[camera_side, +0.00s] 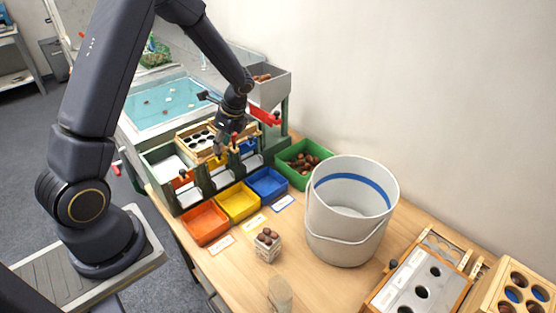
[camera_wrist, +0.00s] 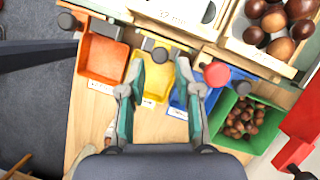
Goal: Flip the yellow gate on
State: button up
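The yellow gate (camera_side: 217,160) is a small yellow panel on the green sorting frame, between an orange gate (camera_side: 182,179) and a blue gate (camera_side: 247,147). My gripper (camera_side: 228,143) is above the frame, near the yellow and blue gates. In the wrist view my gripper (camera_wrist: 159,66) is open, with its two fingers apart and nothing held. A grey round knob (camera_wrist: 160,55) shows between the fingertips, above the yellow bin (camera_wrist: 153,82). I cannot tell whether a finger touches the knob.
Orange (camera_side: 206,223) and blue (camera_side: 267,184) bins flank the yellow one. A red knob (camera_wrist: 217,73) is just right of the fingers. A green bin (camera_side: 291,178) holds chestnuts. A white bucket (camera_side: 350,220) and a small cup of chestnuts (camera_side: 267,246) stand on the table.

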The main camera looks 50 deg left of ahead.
jog(key=v, duration=0.9)
jog(key=shift+d+r, duration=0.15)
jog(key=shift+w, duration=0.1)
